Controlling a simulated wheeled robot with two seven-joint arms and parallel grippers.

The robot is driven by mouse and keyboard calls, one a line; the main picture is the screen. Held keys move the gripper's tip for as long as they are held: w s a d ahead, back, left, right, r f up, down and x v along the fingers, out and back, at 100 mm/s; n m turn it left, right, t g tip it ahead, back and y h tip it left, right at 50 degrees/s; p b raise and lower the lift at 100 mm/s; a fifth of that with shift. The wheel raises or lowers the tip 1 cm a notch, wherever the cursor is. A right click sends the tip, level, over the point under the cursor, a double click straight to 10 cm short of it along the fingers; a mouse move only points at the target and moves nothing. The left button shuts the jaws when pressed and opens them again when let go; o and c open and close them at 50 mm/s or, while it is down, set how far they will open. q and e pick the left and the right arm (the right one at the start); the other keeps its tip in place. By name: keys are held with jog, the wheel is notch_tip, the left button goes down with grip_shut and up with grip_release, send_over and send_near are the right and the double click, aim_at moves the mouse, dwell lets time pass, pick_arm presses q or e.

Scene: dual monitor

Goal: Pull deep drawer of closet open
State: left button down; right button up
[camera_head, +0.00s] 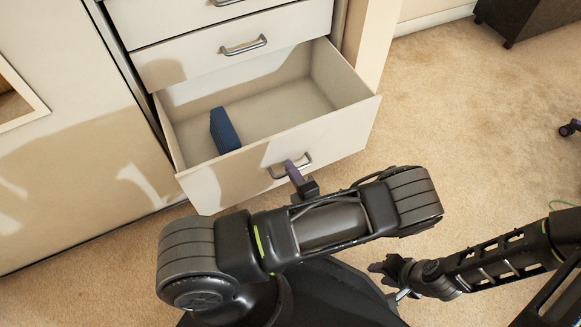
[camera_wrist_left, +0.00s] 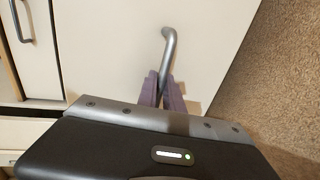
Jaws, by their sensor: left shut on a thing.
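The white deep drawer (camera_head: 285,170) of the closet is pulled well out and its inside shows. A dark blue block-like item (camera_head: 224,131) stands inside it, near the left side. The drawer's metal bar handle (camera_head: 306,161) is on its front. My left gripper (camera_head: 292,170) is shut on this handle. In the left wrist view, the purple fingers (camera_wrist_left: 162,88) close around the lower part of the handle (camera_wrist_left: 169,46). My right gripper (camera_head: 378,269) is low over the carpet, away from the drawer; I cannot tell its opening.
A shut drawer (camera_head: 235,45) with a metal handle sits directly above the deep drawer. A tan closet panel (camera_head: 85,130) stands to the left. Carpet (camera_head: 460,120) lies clear to the right. A dark piece of furniture (camera_head: 530,18) and a wheeled foot (camera_head: 569,128) are at the right.

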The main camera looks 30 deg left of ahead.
pick_arm(q)
jog(key=c, duration=1.5)
grip_release()
jog(key=p+v, duration=0.1)
jog(key=v, duration=0.6)
jog(key=shift+s+d+p, duration=0.2)
jog(key=shift+d+p, duration=0.15)
jog(key=shift+r, duration=0.1)
